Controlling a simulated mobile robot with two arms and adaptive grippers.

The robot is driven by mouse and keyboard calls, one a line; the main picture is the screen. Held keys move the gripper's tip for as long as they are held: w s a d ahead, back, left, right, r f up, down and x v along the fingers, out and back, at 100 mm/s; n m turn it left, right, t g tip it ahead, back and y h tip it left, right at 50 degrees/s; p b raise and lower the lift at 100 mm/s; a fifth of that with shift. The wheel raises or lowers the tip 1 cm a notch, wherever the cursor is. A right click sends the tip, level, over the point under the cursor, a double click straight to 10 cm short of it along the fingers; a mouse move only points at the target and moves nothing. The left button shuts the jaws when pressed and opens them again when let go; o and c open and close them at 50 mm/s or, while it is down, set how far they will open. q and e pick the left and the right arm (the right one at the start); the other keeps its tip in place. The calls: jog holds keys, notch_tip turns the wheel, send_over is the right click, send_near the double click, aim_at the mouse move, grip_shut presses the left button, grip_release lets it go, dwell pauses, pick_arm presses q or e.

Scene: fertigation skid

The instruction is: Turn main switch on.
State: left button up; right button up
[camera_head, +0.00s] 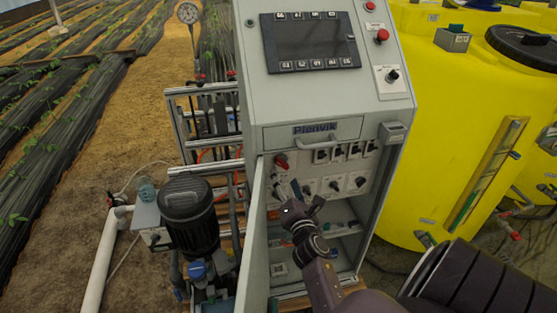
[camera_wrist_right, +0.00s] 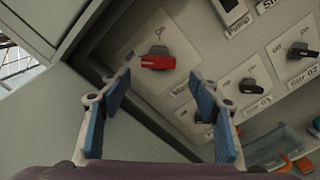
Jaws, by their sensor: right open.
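The main switch (camera_head: 281,161) is a red rotary handle at the upper left of the panel inside the open cabinet. In the right wrist view, the red switch handle (camera_wrist_right: 158,62) sits on a pale square plate, with a label partly reading "Main" below it. My right gripper (camera_head: 296,196) is in front of the panel, below the switch in the head view. In the wrist view its blue-padded fingers (camera_wrist_right: 160,100) are spread apart and empty, with the switch ahead between and beyond the tips. No finger visibly touches it. My left gripper is out of view.
The open cabinet door (camera_head: 254,245) stands left of my right gripper. A drawer handle (camera_head: 315,144) is just above the panel. A yellow tank (camera_head: 450,120) stands right.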

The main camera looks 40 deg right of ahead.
aim_at(281, 166)
jog(key=x, duration=0.3)
jog(key=shift+w+r+p, duration=0.15)
jog(key=shift+r+p, duration=0.15)
jog(key=shift+r, duration=0.1)
jog(key=x, duration=0.3)
jog(key=shift+f, duration=0.2)
jog(key=shift+w+d, duration=0.1)
jog(key=shift+d, duration=0.05)
jog(key=c, duration=1.2)
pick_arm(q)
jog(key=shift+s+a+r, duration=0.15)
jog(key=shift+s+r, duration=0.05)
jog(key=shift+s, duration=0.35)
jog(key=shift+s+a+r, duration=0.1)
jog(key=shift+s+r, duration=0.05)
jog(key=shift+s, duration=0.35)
pick_arm(e)
jog(key=shift+o, duration=0.2)
